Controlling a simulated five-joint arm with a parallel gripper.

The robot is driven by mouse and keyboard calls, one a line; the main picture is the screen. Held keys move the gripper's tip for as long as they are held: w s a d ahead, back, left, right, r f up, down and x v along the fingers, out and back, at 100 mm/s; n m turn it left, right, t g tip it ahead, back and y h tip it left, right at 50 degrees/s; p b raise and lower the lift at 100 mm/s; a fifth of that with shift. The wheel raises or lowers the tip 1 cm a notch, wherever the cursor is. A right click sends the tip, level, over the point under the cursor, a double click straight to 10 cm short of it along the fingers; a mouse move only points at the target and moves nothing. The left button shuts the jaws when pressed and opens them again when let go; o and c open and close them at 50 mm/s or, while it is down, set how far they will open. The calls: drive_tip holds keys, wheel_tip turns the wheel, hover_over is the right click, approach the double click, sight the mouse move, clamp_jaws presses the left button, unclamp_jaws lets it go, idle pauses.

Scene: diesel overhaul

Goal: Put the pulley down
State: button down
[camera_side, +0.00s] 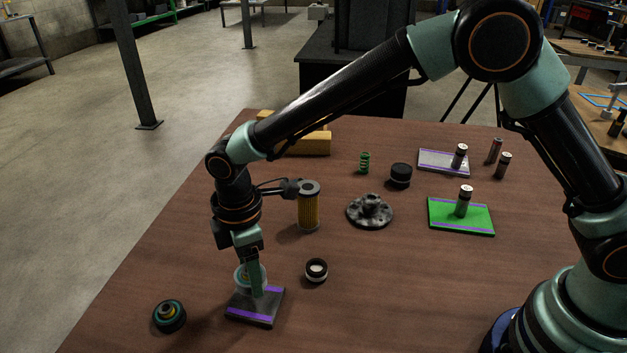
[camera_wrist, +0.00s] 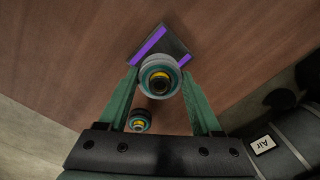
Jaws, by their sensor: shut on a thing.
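The pulley (camera_side: 242,277), a pale grey-teal wheel with a yellow ring around a dark centre, is held in my gripper (camera_side: 255,288) at the near left of the table. In the wrist view the pulley (camera_wrist: 150,68) sits between the two green fingers of my gripper (camera_wrist: 160,76). A dark grey pad with purple stripes (camera_side: 247,314) lies right below it; the pad also shows in the wrist view (camera_wrist: 178,45). I cannot tell whether the pulley touches the pad. A finger hides part of the pulley in the side view.
A similar dark teal wheel (camera_side: 169,316) lies left of the pad. A black ring with a white centre (camera_side: 316,270) lies to its right. A yellow filter (camera_side: 309,207), a grey flanged hub (camera_side: 370,211) and a green pad (camera_side: 474,217) stand farther back. The near middle table is clear.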

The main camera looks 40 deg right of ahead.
drive_tip(key=shift+f, duration=2.35)
drive_tip(key=shift+f, duration=0.15)
drive_tip(key=shift+c, duration=0.3)
unclamp_jaws()
